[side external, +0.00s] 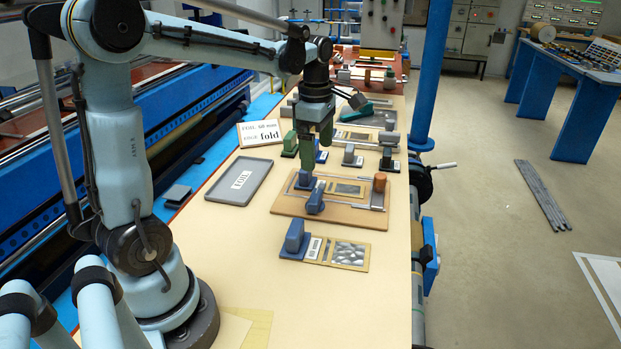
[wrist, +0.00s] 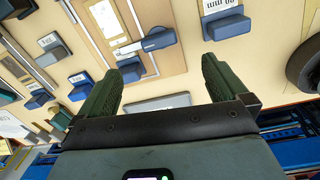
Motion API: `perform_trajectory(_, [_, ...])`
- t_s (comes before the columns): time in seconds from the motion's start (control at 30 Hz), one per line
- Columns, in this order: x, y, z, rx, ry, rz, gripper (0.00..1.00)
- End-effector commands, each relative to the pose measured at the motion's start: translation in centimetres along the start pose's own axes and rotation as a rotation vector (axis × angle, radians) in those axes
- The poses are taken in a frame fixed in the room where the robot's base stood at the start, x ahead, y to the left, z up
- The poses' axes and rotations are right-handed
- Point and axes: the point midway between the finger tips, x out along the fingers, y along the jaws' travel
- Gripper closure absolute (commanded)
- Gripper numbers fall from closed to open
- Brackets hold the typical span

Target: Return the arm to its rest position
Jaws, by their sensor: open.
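My gripper (side external: 316,155) hangs pointing down over the wooden board (side external: 285,206) on the bench. Its green fingers are apart, and in the wrist view the gap between them (wrist: 168,68) is empty. A blue-handled block (side external: 316,198) lies on the board close below the fingers, and a blue bar (wrist: 158,40) shows beyond the fingertips in the wrist view. A foil piece in a tan frame (side external: 345,189) lies on the board. Whether a finger touches the block below cannot be told.
A grey tray (side external: 240,180) lies left of the board. A blue-handled card piece (side external: 296,238) lies in front. Several small handled blocks (side external: 352,155) stand behind. A blue post (side external: 428,80) rises at the bench's right edge. The front of the bench (side external: 340,310) is clear.

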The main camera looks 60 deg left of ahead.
Motion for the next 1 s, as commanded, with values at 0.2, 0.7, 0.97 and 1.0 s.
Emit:
perform_trajectory(0.2, [-1.0,-4.0,2.3,0.559,-0.020,0.148,0.00])
perform_trajectory(0.7, [0.0,-12.7,5.5,1.856,0.189,0.555,0.00])
perform_trajectory(0.97, [0.7,-14.2,5.9,2.125,0.300,0.645,0.00])
perform_trajectory(1.0, [0.7,-14.2,6.0,2.134,0.305,0.648,0.00])
